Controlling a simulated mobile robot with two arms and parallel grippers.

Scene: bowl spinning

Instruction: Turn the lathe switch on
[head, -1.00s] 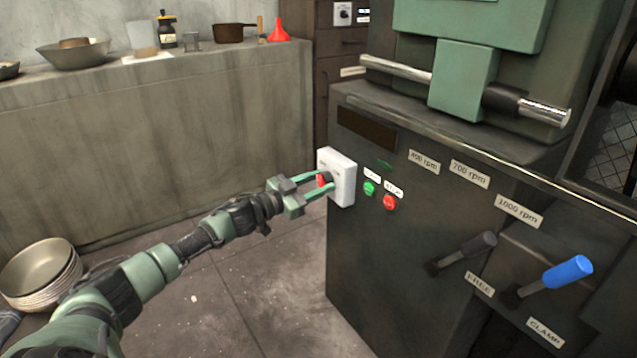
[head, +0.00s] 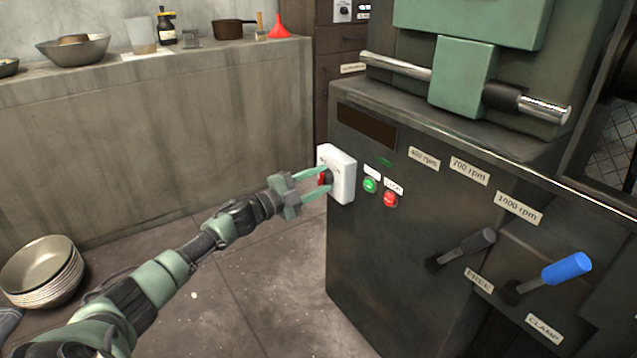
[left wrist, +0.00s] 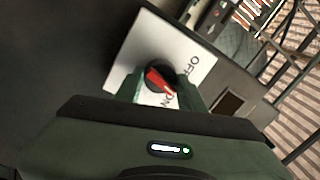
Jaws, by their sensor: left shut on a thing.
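The lathe switch is a white box (head: 341,180) on the left side of the dark lathe cabinet, with a red and black rotary knob (head: 325,178). In the left wrist view the knob (left wrist: 160,80) sits on the white plate, with "OFF" on the right and "ON" below. Its red pointer slants down and right, toward the "ON" lettering. My left gripper (head: 318,184) reaches the switch face, with its two green fingers shut on the knob, one on each side. My right gripper is not in view.
The lathe front has a green button (head: 370,185), a red button (head: 390,201), a dark lever (head: 466,247) and a blue lever (head: 566,269). Stacked bowls (head: 42,270) stand at the lower left. A concrete counter (head: 150,150) runs behind my left arm.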

